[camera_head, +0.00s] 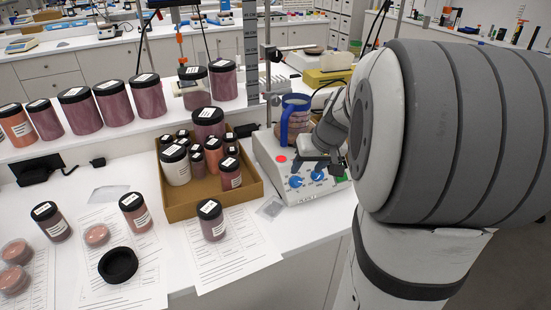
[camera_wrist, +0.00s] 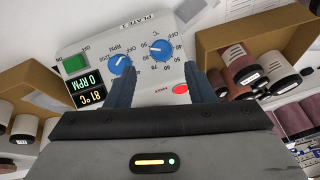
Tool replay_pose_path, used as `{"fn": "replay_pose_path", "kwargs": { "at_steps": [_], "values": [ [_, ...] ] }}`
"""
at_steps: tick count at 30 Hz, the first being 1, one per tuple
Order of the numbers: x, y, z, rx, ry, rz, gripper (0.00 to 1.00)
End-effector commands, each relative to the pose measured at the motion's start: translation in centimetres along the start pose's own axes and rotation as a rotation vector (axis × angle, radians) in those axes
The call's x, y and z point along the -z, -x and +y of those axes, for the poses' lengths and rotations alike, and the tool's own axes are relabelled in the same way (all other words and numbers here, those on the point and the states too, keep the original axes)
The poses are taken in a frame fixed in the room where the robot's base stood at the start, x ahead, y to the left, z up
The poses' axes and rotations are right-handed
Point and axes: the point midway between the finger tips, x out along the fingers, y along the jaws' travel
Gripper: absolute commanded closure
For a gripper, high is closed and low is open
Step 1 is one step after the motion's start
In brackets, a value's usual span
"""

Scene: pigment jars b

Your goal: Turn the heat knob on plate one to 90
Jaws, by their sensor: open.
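Plate one (camera_head: 262,165) is a white hotplate box right of the cardboard box in the head view. Its front panel (camera_wrist: 145,84) shows in the wrist view, with a PLATE 1 label and a lit display (camera_wrist: 91,98). The heat knob (camera_wrist: 160,50) is blue, sits inside a °C scale, and is the left blue knob (camera_head: 296,181) in the head view. A second blue knob (camera_wrist: 120,65) is marked RPM. My gripper (camera_wrist: 160,74) is open and empty over the panel, its two dark fingers spread beside the knobs. Contact cannot be told. My gripper (camera_head: 318,160) is partly hidden by my arm.
A blue-handled vessel (camera_head: 295,118) stands on the plate, close to my gripper. A red button (camera_wrist: 180,88) lies near the right finger; a green switch (camera_wrist: 75,64) is at left. A cardboard box (camera_head: 168,206) of jars stands left of the plate.

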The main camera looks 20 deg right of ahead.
Motion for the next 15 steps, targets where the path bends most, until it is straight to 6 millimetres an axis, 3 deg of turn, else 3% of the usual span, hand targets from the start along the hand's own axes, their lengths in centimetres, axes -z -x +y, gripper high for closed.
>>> {"fn": "replay_pose_path", "kwargs": {
  "at_steps": [9,15],
  "values": [
    [-0.2,-5.1,-0.1,0.001,-0.002,-0.006,0.51],
    [-0.2,-6.7,-0.1,0.0,-0.001,-0.003,0.51]
  ]
}}
